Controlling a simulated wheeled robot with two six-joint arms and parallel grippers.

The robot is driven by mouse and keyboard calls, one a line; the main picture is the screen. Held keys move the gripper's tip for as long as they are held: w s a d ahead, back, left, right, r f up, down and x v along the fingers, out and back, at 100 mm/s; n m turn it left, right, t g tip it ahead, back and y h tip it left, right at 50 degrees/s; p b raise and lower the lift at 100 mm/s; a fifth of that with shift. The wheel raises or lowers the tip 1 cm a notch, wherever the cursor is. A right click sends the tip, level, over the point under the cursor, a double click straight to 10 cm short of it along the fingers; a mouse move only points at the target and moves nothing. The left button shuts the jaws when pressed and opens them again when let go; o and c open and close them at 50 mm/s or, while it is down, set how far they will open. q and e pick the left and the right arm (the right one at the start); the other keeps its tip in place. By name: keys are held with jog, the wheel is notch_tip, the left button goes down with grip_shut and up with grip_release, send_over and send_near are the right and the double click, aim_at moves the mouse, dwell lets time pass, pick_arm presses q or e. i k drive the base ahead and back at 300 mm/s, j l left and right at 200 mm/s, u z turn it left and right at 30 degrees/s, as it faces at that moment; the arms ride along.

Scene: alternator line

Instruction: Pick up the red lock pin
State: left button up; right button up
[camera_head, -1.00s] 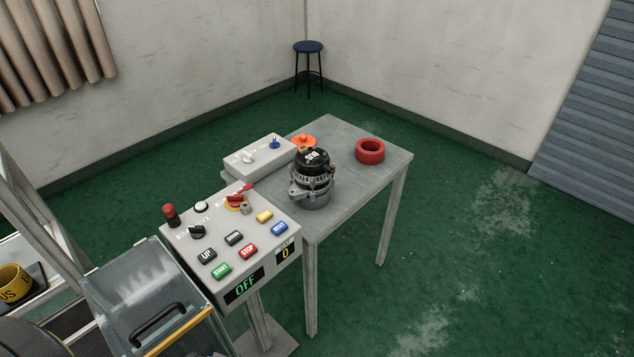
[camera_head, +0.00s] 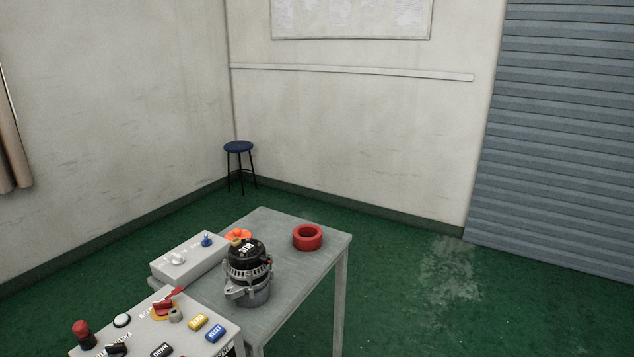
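No separate red pin can be made out for certain. A small red piece (camera_head: 166,302) sits on a yellow disc at the back of the control panel (camera_head: 138,323), in the lower left of the head view. I cannot tell whether it is the lock pin or a switch handle. A small grey cylinder (camera_head: 176,315) stands beside it. Neither of my grippers shows in this view.
A grey table (camera_head: 288,285) bears an alternator (camera_head: 248,275), a red ring (camera_head: 307,237) and an orange part (camera_head: 237,234). A light grey box (camera_head: 188,257) with switches adjoins it. A blue stool (camera_head: 238,148) stands in the corner. Green floor is clear at right.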

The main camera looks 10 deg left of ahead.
aim_at(81, 328)
jog(key=u, duration=1.65)
